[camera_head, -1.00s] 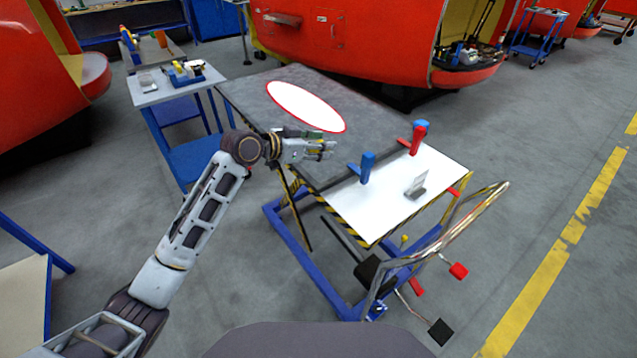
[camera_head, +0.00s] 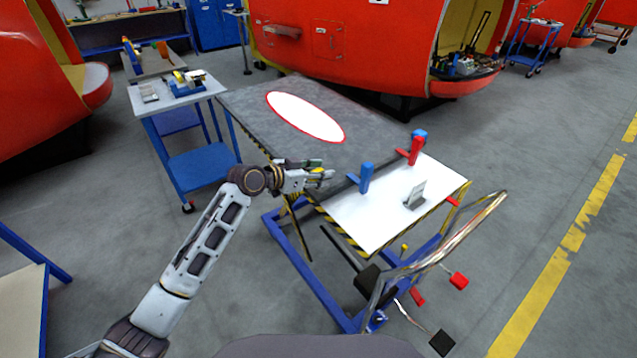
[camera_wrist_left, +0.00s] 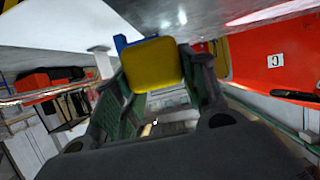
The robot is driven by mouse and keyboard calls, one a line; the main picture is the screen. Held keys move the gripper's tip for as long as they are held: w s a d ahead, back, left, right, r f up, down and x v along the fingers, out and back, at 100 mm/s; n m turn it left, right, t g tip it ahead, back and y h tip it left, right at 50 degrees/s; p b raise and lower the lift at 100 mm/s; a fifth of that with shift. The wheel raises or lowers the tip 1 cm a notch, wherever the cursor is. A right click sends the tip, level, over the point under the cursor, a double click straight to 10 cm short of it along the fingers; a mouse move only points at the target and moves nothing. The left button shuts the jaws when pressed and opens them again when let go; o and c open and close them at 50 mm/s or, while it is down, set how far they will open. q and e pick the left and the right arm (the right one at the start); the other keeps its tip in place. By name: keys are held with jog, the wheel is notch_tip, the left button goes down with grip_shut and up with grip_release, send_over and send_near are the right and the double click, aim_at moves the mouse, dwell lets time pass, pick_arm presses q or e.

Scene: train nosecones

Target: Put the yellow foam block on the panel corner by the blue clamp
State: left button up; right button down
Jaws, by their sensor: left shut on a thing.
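In the left wrist view the yellow foam block (camera_wrist_left: 153,65) sits between both fingertips. The dark grey panel (camera_head: 270,135) lies on the table, with a red-rimmed white oval on it. The blue clamp (camera_head: 366,177) stands upright at the panel's near corner, just right of the gripper. The gripper is at the panel's near left edge; I cannot tell if the block touches the panel. My right gripper is out of view.
A grey metal bracket (camera_head: 415,195) stands on the white tabletop (camera_head: 375,215). A side trolley (camera_head: 150,107) with parts stands at the left.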

pick_arm(q)
jog(key=shift+f, duration=1.85)
jog(key=shift+f, duration=0.15)
jog(key=o, duration=0.9)
jog(key=shift+c, duration=0.2)
jog(key=b+v, duration=0.1)
jog(key=v, duration=1.1)
jog(key=shift+r, duration=0.2)
